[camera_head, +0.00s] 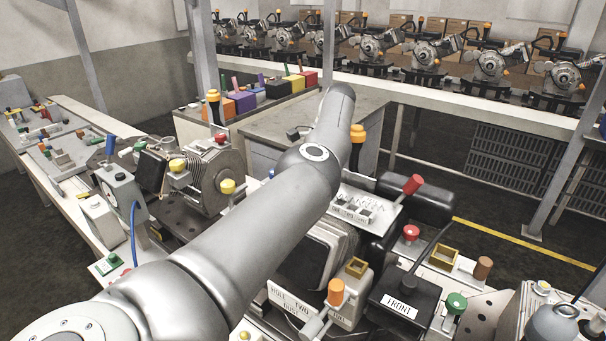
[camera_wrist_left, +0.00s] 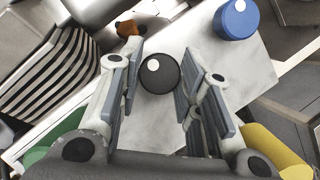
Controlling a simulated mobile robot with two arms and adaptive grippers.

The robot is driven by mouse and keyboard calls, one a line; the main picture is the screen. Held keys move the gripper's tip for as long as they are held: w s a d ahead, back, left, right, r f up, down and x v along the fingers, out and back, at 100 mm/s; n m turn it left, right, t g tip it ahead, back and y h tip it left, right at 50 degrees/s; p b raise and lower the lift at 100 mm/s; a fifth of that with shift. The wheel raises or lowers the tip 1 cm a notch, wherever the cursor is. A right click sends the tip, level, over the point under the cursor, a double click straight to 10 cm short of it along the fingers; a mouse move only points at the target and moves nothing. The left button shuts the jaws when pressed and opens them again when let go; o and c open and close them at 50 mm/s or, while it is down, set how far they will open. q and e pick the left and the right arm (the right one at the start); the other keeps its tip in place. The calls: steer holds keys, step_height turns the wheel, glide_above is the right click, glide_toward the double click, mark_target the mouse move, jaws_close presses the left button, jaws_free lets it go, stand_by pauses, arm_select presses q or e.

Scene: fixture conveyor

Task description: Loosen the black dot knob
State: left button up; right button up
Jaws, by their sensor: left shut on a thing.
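A round black knob (camera_wrist_left: 160,75) with a white dot near its upper left edge stands on a pale, marbled plate (camera_wrist_left: 218,52) in the left wrist view. My left gripper (camera_wrist_left: 158,88) is shut on this knob, with one finger on each side of it. In the head view my left arm runs from the bottom left up to the top middle. I cannot make out the left gripper or the black knob there.
A blue knob (camera_wrist_left: 236,19) with a white dot is to the upper right of the black knob. An orange-brown part (camera_wrist_left: 128,28) and a striped block (camera_wrist_left: 45,75) lie to the left. A red knob (camera_head: 411,232) and a green knob (camera_head: 456,302) stand on the near bench.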

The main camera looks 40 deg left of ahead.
stand_by(0.4)
arm_select(q)
steer(key=shift+r, duration=0.1)
steer(key=o, duration=1)
steer(key=shift+w, duration=0.1)
